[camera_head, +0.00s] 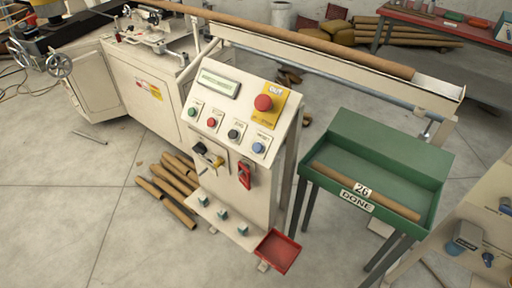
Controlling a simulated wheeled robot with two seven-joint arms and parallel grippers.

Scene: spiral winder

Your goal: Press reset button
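The cream control panel (225,165) stands upright at the middle of the view, with a sloped face. A row of small buttons crosses it: green (192,111), red (211,122), black (232,134) and blue (258,148). Their small labels are too blurred to read surely, so I cannot confirm which one is reset. A large red mushroom button (263,102) sits on a yellow plate at the upper right of the panel. Neither gripper is in view, and nothing covers the buttons.
A green tray (398,150) holding a cardboard tube (365,190) stands right of the panel. A long rail with a tube (310,43) runs behind it. Tubes (170,190) lie on the floor at left. A red tray (278,250) is low in front. Floor at lower left is clear.

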